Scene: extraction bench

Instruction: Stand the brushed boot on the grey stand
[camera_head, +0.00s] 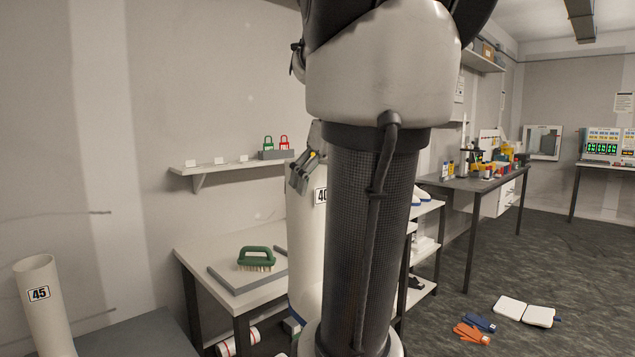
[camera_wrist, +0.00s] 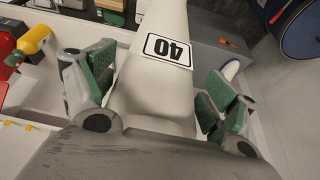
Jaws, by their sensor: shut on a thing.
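A tall white boot labelled 40 (camera_head: 303,240) is upright behind my arm in the head view, with blue near its foot. Much of it is hidden by my arm. In the wrist view its white shaft (camera_wrist: 158,90) lies between the green pads of my gripper (camera_wrist: 155,88), which is shut on it. My gripper (camera_head: 303,175) shows partly in the head view, at the boot's upper part. A grey flat surface (camera_head: 135,335) shows at the lower left; I cannot tell whether it is the stand. Whether the boot's foot touches anything is hidden.
A white boot shaft labelled 45 (camera_head: 42,305) rises at the far left. A wall shelf (camera_head: 220,166) holds padlocks.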

